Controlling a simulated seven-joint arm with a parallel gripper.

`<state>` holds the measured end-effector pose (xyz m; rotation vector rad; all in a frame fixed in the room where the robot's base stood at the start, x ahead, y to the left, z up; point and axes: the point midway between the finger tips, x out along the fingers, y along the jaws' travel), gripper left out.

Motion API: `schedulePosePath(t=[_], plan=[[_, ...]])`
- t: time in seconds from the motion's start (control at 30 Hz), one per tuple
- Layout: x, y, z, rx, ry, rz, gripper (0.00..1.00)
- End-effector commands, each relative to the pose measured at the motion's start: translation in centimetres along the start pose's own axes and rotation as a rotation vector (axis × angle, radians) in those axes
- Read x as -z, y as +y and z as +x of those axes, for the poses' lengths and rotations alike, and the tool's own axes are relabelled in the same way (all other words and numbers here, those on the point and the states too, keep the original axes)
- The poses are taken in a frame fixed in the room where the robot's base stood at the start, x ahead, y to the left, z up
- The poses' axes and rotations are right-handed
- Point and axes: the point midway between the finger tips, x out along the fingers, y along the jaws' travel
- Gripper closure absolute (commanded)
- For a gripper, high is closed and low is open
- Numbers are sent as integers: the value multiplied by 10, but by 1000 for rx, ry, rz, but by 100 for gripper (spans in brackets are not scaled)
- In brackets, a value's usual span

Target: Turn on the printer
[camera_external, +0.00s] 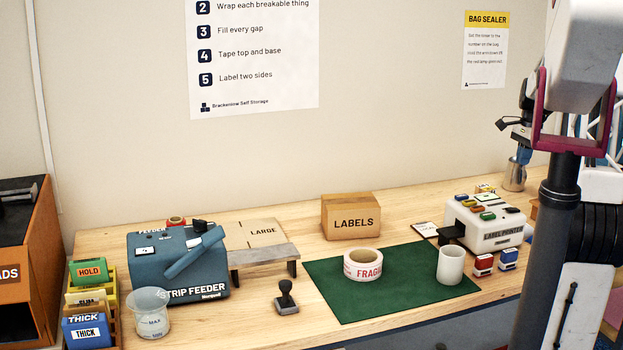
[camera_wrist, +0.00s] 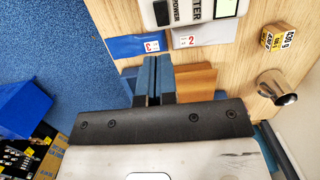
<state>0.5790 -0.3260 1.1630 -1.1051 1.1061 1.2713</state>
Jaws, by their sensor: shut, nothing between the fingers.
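The white label printer (camera_external: 485,228) stands at the right end of the bench, with coloured buttons on its top. In the wrist view, one end of the printer (camera_wrist: 176,16) shows at the top edge, with the printed word POWER and a dark switch (camera_wrist: 161,12) beside it. The rest of the printer is cut off there, and the switch's position cannot be told. My gripper (camera_external: 524,156) is above the bench at the right, behind the printer in the picture. In the wrist view my gripper (camera_wrist: 152,60) has its blue fingers together, empty, pointing towards the printer and apart from it.
A metal canister (camera_external: 514,175) stands behind the printer; a small yellow box (camera_wrist: 278,38) lies near it. Red (camera_external: 483,264) and blue (camera_external: 508,258) stamps, a white cup (camera_external: 451,265) and a green mat (camera_external: 385,295) are in front. A labels box (camera_external: 350,218) stands left.

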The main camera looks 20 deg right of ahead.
Motion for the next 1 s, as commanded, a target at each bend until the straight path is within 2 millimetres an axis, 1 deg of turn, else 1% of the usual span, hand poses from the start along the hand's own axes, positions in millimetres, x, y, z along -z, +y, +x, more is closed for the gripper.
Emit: schedulePosePath(t=[0.17, 0.37, 0.8, 1.0], plan=[[0, 0, 10, -2, -1, 0, 100], [0, 0, 32, -2, -1, 0, 100], [0, 0, 99, -2, -2, 0, 100], [0, 0, 123, -1, -1, 0, 100]])
